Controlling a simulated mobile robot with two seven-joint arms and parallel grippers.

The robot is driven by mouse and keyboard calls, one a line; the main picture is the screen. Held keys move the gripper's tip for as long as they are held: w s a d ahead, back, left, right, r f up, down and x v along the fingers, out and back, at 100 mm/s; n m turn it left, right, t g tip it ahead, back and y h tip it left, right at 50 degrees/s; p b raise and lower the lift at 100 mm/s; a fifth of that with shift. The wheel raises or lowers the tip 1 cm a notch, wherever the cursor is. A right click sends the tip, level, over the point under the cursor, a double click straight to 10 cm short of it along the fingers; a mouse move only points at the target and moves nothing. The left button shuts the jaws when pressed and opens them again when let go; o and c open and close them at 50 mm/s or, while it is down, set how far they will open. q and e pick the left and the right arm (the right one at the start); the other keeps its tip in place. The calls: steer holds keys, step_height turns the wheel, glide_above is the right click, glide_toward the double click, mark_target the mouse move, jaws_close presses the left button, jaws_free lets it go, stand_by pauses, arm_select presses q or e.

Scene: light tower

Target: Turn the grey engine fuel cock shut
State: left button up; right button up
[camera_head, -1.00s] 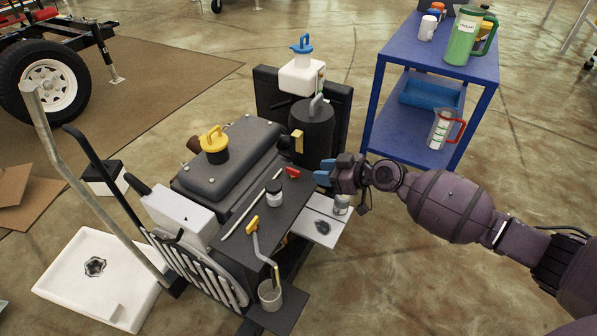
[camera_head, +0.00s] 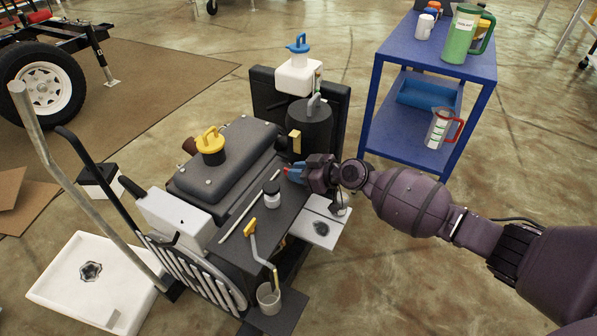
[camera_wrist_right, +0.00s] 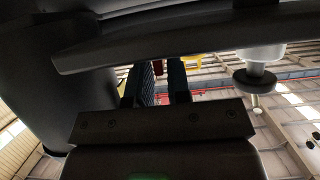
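The engine unit (camera_head: 228,165) stands in the middle of the head view, with a dark flat top plate (camera_head: 262,232) on its right side. My right gripper (camera_head: 291,174) is at the far right edge of this plate, fingers pointing left at the engine. A small red lever (camera_head: 286,170) shows right at its fingertips; contact cannot be told. I cannot make out a grey fuel cock; it may be hidden behind the gripper. In the right wrist view the two fingers (camera_wrist_right: 160,84) stand apart with a narrow gap, and I see nothing held. My left gripper is not in view.
A yellow tab (camera_head: 294,142) and a dark canister (camera_head: 310,124) are close behind the gripper. A blue cart (camera_head: 372,110) stands back right.

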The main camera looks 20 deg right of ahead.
jaws_close()
